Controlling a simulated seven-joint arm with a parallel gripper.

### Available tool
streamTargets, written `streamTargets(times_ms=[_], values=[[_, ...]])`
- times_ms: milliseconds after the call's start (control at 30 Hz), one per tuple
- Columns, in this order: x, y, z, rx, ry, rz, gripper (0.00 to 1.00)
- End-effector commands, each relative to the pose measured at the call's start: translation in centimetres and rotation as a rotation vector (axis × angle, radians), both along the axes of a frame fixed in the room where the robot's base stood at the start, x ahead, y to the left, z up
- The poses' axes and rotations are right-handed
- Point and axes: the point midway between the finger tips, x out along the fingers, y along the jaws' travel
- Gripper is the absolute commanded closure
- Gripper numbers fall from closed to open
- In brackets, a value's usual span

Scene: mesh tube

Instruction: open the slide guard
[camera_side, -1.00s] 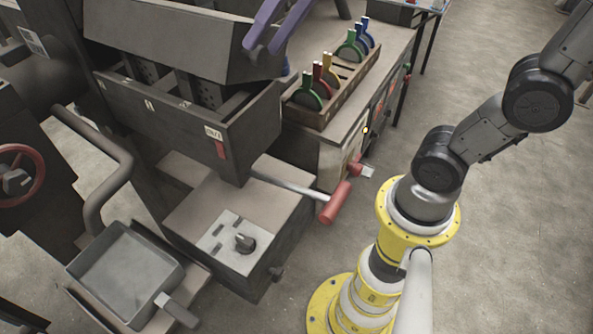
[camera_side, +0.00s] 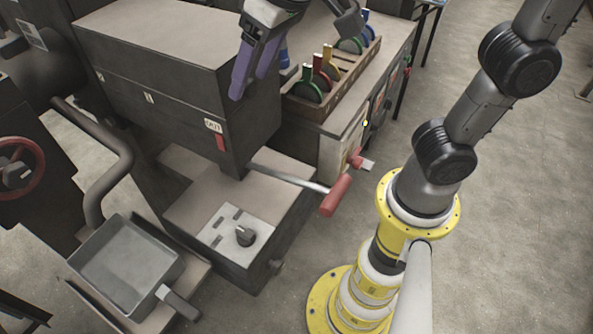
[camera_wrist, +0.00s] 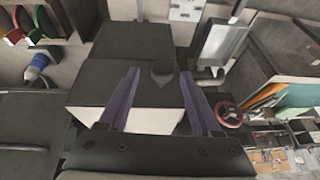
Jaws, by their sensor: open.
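The machine's dark box has a flat grey-brown top cover (camera_side: 160,45), which I take to be the slide guard. It lies shut over the box, and the inside of the box is hidden. The box's front wall (camera_side: 165,110) carries a small white label and a red tag. My gripper (camera_side: 252,85) has two purple fingers, spread apart and empty, pointing down at the box's right end. In the wrist view the fingers (camera_wrist: 159,73) straddle part of a dark block with a pale face. I cannot tell whether they touch the box.
A red-handled lever (camera_side: 336,195) sticks out to the right below the box. A control panel with a black knob (camera_side: 245,236) is in front, with a grey pan (camera_side: 125,258) to its left. A rack of coloured rings (camera_side: 325,100) stands on the bench behind.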

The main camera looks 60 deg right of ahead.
Motion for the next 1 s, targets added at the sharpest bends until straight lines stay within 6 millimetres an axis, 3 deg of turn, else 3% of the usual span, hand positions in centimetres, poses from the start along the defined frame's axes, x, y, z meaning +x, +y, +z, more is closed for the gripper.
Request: streamTargets(times_ms=[100,500,900,1000], values=[[-0.1,0.7,-0.7,-0.076,0.000,0.005,0.35],[-2.9,0.5,6.4,-0.064,-0.002,0.000,0.35],[-5.4,0.5,12.2,-0.065,0.000,0.000,0.35],[-5.0,-1.4,12.3,-0.057,-0.006,-0.061,0.35]])
